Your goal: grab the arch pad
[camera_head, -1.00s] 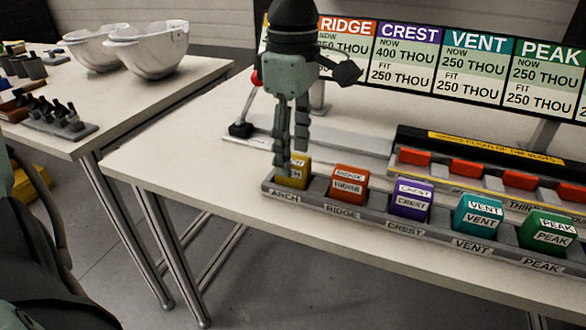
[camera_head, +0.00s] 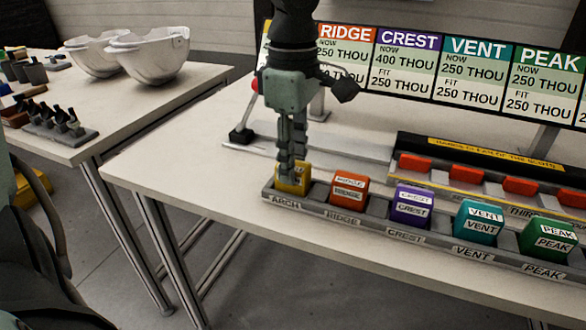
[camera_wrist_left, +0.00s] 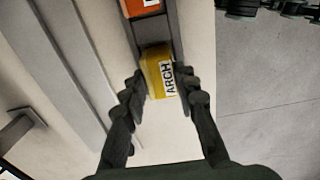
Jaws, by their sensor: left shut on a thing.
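The arch pad is a yellow block (camera_head: 296,184) in the slot marked ARCH, at the left end of the grey rack. In the left wrist view the arch pad (camera_wrist_left: 157,72) shows its ARCH label between the fingertips. My left gripper (camera_head: 290,172) comes down from above and is shut on the arch pad, one finger on each side of it. The fingers also show in the left wrist view (camera_wrist_left: 160,82). In the head view the fingers hide part of the pad's top and face. My right gripper is not seen.
The rack (camera_head: 316,208) also holds an orange ridge pad (camera_head: 348,189), a purple crest pad (camera_head: 411,207), a teal vent pad (camera_head: 479,222) and a green peak pad (camera_head: 546,239). Behind stand a tray of red blocks (camera_head: 467,170) and a sign board (camera_head: 440,70). White shells (camera_head: 150,58) rest on another table.

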